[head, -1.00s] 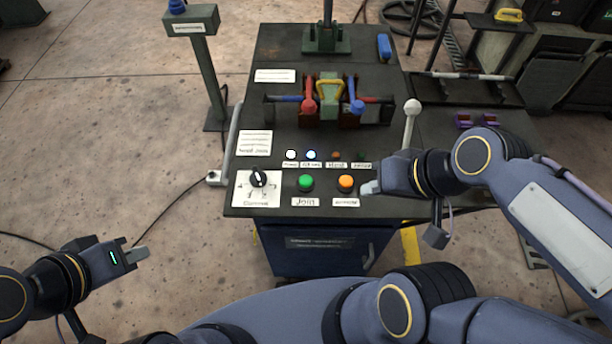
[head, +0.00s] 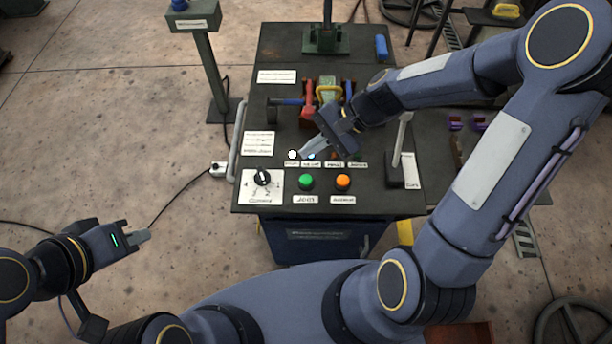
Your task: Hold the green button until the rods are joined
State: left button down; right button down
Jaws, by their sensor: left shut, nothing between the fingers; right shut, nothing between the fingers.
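The green button (head: 306,181) stands on the dark control table above a small label, left of an orange button (head: 343,182). My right gripper (head: 303,156) is shut and empty, just behind the green button near the row of indicator lamps; I cannot tell its height above the panel. A blue rod (head: 288,101) enters the red-handled clamp (head: 308,106) from the left. My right arm hides the clamp's right side and the other rod, so the joint cannot be seen. My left gripper (head: 143,236) is shut and empty, away from the table over the floor.
A white lamp (head: 292,154) glows; the blue lamp beside it is partly covered. A rotary knob (head: 262,177) is left of the buttons. An upright lever (head: 400,145) stands at the right. A post (head: 212,75) stands left of the table.

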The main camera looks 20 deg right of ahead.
aim_at(311, 178)
jog(key=shift+f, duration=0.15)
notch_tip(311, 178, down, 9)
jog(key=b, duration=0.7)
jog(key=shift+r, duration=0.2)
jog(key=shift+b, duration=0.3)
dwell(1.2)
jog(key=shift+f+b, duration=0.35)
jog(key=shift+f, duration=0.05)
jog(key=shift+f+b, duration=0.45)
jog(key=shift+f, duration=0.05)
dwell(0.6)
dwell(2.0)
jog(key=shift+r+p, duration=0.8)
jog(key=shift+r, duration=0.2)
